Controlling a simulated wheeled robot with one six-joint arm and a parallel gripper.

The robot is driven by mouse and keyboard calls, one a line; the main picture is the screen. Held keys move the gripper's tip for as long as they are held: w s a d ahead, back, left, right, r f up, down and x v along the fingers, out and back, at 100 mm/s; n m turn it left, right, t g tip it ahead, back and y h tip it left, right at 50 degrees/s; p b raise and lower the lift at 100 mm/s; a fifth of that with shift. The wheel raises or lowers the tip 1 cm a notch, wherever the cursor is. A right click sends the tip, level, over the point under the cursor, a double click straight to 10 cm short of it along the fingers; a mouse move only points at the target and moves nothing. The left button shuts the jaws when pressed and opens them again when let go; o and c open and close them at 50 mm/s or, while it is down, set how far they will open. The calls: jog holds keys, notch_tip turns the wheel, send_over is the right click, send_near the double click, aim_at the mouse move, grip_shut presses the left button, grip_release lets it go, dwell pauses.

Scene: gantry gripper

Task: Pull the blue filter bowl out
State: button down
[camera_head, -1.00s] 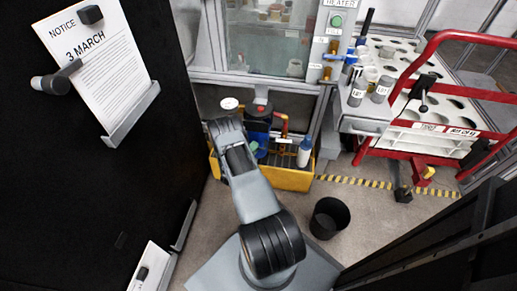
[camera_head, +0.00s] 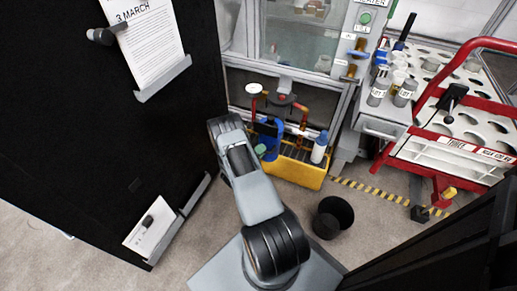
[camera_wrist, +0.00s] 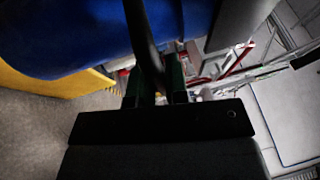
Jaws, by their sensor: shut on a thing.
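The blue filter bowl (camera_head: 269,138) is in the middle of the head view, below and a little left of the grey filter head with the red cap (camera_head: 283,99). It appears apart from the head, over the yellow tray. In the wrist view, the blue bowl (camera_wrist: 75,35) fills the upper left, with a dark curved bar in front of it. My gripper (camera_wrist: 161,82) is shut on that bar, which looks like the bowl's handle. In the head view my forearm hides my gripper. The bowl's inside is not visible.
The yellow tray (camera_head: 309,175) holds a white bottle with a blue cap (camera_head: 320,147). A black bucket (camera_head: 333,217) stands on the floor to the right. A red-framed rack (camera_head: 465,150) stands farther right. A black panel (camera_head: 165,120) is close on the left.

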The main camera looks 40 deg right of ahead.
jog(key=shift+w, duration=0.1)
jog(key=c, duration=1.1)
grip_release()
jog(key=shift+c, duration=0.2)
jog(key=a+f+p, duration=0.2)
jog(key=a, duration=1.1)
jog(key=shift+a+f, duration=0.15)
jog(key=shift+a, duration=0.15)
jog(key=shift+w, duration=0.1)
jog(key=s+a+r+m+g+y+p, duration=0.2)
jog(key=r+m+y+p, duration=0.5)
jog(key=r, duration=1.1)
jog(key=s+a+r+m+g+y+p, duration=0.1)
jog(key=a+r+m+g+y+p, duration=0.2)
jog(key=r+m+p, duration=1.1)
jog(key=s+a+r+m+t+y+p, duration=0.2)
jog(key=a+r+m+t+y+p, duration=0.1)
jog(key=r, duration=0.7)
jog(key=s+a+r+m+t+y+p, duration=0.2)
jog(key=a+r+m, duration=0.4)
jog(key=r, duration=0.5)
jog(key=s+a+r+m+t+y+p, duration=0.3)
jog(key=s+a+r+m+t+y, duration=0.1)
jog(key=r, duration=0.7)
jog(key=shift+a+r+m+y+p, duration=0.15)
jog(key=shift+a+m+y+p, duration=0.15)
jog(key=shift+m+y, duration=0.15)
